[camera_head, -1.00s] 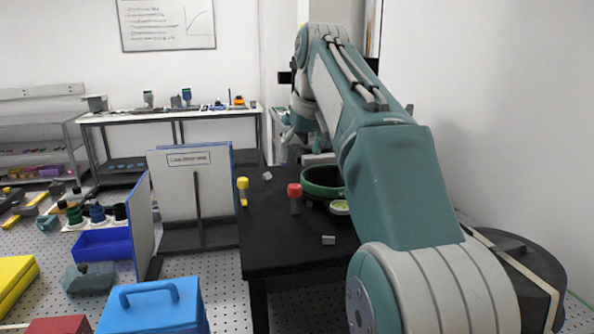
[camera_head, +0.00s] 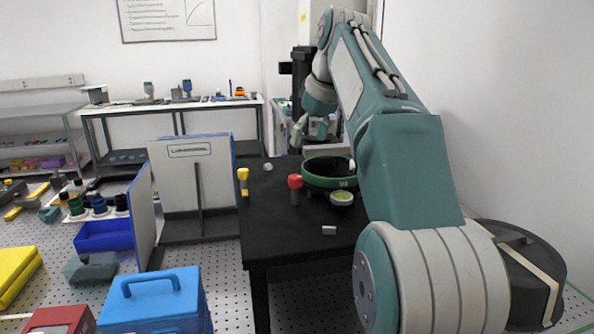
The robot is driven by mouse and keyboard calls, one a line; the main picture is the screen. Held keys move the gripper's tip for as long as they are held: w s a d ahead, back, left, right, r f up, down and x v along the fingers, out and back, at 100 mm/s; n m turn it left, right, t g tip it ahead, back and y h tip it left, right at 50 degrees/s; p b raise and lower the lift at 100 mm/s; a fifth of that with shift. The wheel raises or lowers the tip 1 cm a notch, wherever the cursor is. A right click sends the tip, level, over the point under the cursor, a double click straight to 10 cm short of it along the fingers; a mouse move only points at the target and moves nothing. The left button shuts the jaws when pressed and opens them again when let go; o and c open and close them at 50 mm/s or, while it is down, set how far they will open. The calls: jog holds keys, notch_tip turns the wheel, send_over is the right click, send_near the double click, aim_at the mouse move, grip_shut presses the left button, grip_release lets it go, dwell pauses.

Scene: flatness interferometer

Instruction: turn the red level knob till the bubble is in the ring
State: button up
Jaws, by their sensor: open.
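The red knob (camera_head: 295,182) stands upright on a dark post on the black table (camera_head: 285,238). A small round level with a pale green face (camera_head: 341,198) sits to its right, in front of the green round dish (camera_head: 318,180). The bubble and ring are too small to make out. My gripper (camera_head: 311,134) is open and empty, above and behind the red knob, well apart from it. My arm comes in from the right and hides the table's right part.
A yellow knob (camera_head: 243,175) stands at the table's left edge. A small grey block (camera_head: 329,230) lies near the front, and another small pale piece (camera_head: 268,167) at the back. A white panel (camera_head: 192,185) stands left of the table. The table's front left is clear.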

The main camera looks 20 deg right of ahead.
aim_at(296, 176)
jog(key=x, duration=1)
jog(key=shift+w+a+f, duration=0.1)
jog(key=shift+w+f, duration=0.05)
jog(key=shift+c, duration=0.3)
grip_shut()
